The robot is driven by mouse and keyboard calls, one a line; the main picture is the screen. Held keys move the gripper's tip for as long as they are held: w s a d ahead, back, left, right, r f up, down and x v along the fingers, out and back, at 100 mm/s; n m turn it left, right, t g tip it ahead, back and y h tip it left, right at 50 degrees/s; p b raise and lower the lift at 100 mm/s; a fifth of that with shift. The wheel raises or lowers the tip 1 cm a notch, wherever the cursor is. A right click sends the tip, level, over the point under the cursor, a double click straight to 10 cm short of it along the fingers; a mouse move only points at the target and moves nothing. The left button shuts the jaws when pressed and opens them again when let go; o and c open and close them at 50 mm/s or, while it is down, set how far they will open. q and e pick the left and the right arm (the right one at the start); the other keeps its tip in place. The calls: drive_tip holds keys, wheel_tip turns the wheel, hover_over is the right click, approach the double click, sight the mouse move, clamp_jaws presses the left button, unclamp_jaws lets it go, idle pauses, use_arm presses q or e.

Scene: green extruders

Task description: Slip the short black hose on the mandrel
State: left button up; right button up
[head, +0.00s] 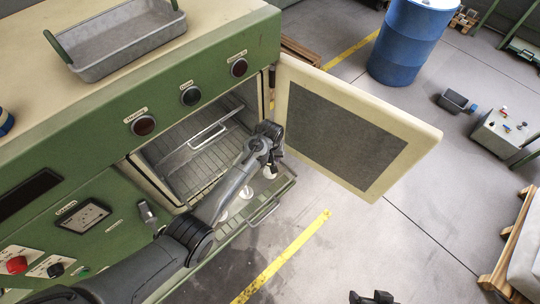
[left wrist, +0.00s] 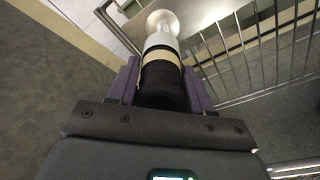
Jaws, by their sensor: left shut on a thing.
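My left gripper (head: 272,163) is over the pulled-out rack of the oven. In the left wrist view its purple fingers (left wrist: 158,88) are shut on the short black hose (left wrist: 160,82), one on each side. A cream band (left wrist: 160,57) shows at the hose's far end. The pale metal mandrel (left wrist: 161,40) is in line with the hose, its wide round base (left wrist: 162,21) beyond. Hose and mandrel appear to meet; I cannot tell how far one is inside the other. In the head view my gripper hides the hose. Dark tips of my right gripper (head: 371,298) show at the bottom edge.
The green oven's rack (head: 262,213) is out, with white mandrels (head: 247,192) on it. The oven door (head: 420,140) stands open to the right. A grey tray (head: 130,60) sits on top. A blue barrel (head: 405,45) stands behind; the floor in front is clear.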

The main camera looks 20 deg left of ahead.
sight(270, 162)
use_arm(q)
drive_tip(key=shift+f, duration=0.5)
drive_tip(key=shift+f+b, duration=0.15)
drive_tip(key=shift+b, duration=0.15)
drive_tip(key=shift+f+b, duration=0.65)
drive_tip(key=shift+f, duration=0.45)
drive_tip(key=shift+f, duration=0.2)
drive_tip(key=shift+f+b, duration=0.7)
drive_tip(key=shift+f, duration=0.15)
drive_tip(key=o, duration=1.3)
drive_tip(key=shift+c, duration=0.2)
